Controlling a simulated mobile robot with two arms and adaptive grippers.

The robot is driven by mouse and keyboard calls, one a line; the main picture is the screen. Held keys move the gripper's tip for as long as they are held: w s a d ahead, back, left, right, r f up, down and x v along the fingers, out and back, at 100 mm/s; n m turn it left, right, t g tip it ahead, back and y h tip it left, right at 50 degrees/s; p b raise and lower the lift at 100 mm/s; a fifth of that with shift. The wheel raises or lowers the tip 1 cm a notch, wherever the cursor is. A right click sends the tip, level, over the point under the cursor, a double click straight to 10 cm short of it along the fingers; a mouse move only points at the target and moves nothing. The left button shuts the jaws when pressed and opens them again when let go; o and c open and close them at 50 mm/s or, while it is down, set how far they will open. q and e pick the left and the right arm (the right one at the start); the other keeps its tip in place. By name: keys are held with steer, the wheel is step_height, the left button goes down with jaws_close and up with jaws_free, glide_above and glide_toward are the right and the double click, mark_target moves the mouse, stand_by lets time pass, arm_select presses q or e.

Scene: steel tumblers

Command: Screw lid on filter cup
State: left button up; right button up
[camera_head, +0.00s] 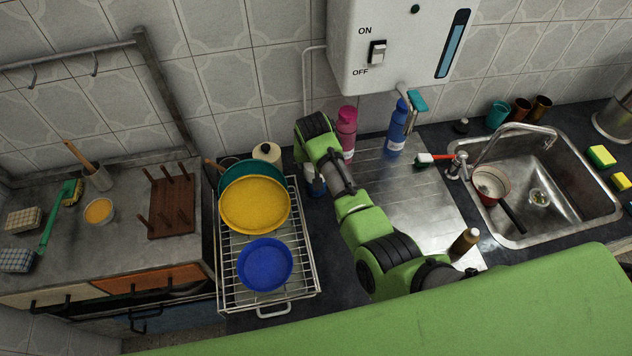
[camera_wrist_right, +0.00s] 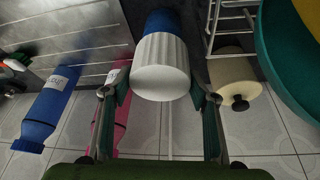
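The filter cup is blue, with a ridged white lid (camera_wrist_right: 160,68) at its near end; its blue part (camera_wrist_right: 162,20) shows behind the lid in the right wrist view. In the head view a small piece of blue and white (camera_head: 316,188) shows beside my right arm, on the dark counter. My right gripper (camera_wrist_right: 160,90) has one finger on each side of the white lid, very close to its edges. I cannot tell whether the fingers press on it. In the head view my arm hides most of this gripper and the cup. My left gripper is not in view.
A wire rack (camera_head: 307,270) with a yellow bowl (camera_head: 254,204) and blue bowl (camera_head: 265,265) stands left of my arm. A cream jar (camera_head: 267,152) is behind. Pink (camera_head: 346,128) and blue (camera_head: 397,125) bottles stand by the wall.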

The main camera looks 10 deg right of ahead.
steer(key=shift+d, duration=0.15)
steer(key=shift+w+d+n+y, duration=0.1)
steer(key=shift+n+y, duration=0.3)
steer(key=shift+n, duration=0.8)
steer(key=n+y, duration=0.1)
steer(key=n, duration=0.2)
steer(key=shift+n+y, duration=0.4)
steer(key=shift+n, duration=0.4)
steer(key=n+y, duration=0.1)
steer(key=n, duration=0.2)
steer(key=shift+d+g, duration=0.1)
steer(key=shift+g, duration=0.2)
steer(key=shift+r+n, duration=0.1)
steer(key=shift+n, duration=0.6)
